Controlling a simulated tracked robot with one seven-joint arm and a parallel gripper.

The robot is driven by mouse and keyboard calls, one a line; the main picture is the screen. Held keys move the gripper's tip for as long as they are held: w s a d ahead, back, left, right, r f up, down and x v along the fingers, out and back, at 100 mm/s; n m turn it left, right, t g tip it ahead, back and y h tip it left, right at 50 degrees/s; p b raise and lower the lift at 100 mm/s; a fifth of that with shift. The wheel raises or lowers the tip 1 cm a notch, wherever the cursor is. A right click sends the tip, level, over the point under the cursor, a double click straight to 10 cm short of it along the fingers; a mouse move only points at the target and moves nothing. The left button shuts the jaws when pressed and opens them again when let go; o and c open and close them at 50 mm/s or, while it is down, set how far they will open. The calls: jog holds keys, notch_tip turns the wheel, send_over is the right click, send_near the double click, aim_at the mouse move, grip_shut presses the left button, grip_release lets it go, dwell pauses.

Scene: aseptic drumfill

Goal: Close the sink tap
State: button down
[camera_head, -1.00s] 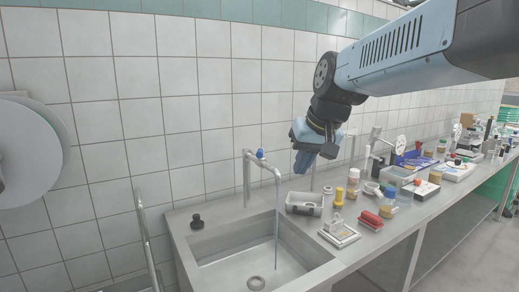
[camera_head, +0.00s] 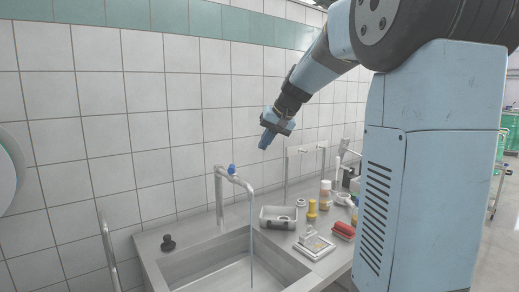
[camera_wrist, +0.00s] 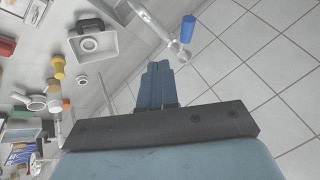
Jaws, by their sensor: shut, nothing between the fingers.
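The sink tap (camera_head: 222,190) is a grey pipe with a bent spout standing at the back of the steel sink (camera_head: 205,262). A thin stream of water (camera_head: 252,245) runs from the spout into the basin. The tap's blue handle (camera_head: 232,169) sits on top of the pipe; it also shows in the wrist view (camera_wrist: 188,28). My gripper (camera_head: 265,142) is shut and empty, above and to the right of the blue handle, apart from it. In the wrist view the blue fingers (camera_wrist: 157,68) are together, pointing toward the tap, with the handle just right of their tips.
A grey tray (camera_head: 279,218), a yellow bottle (camera_head: 311,209), a small scale (camera_head: 314,244) and a red item (camera_head: 343,230) stand on the counter right of the sink. A black stopper (camera_head: 168,243) is at the sink's left rim. The tiled wall is close behind the tap.

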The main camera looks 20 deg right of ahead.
aim_at(232, 168)
jog(key=x, duration=0.3)
jog(key=a+x, duration=0.1)
jog(key=x, duration=0.2)
jog(key=a+x, duration=0.1)
jog(key=x, duration=0.3)
jog(key=shift+r, duration=0.3)
jog(key=shift+w+a+f, duration=0.15)
jog(key=shift+w+a, duration=0.05)
jog(key=shift+a, duration=0.45)
jog(key=shift+d, duration=0.15)
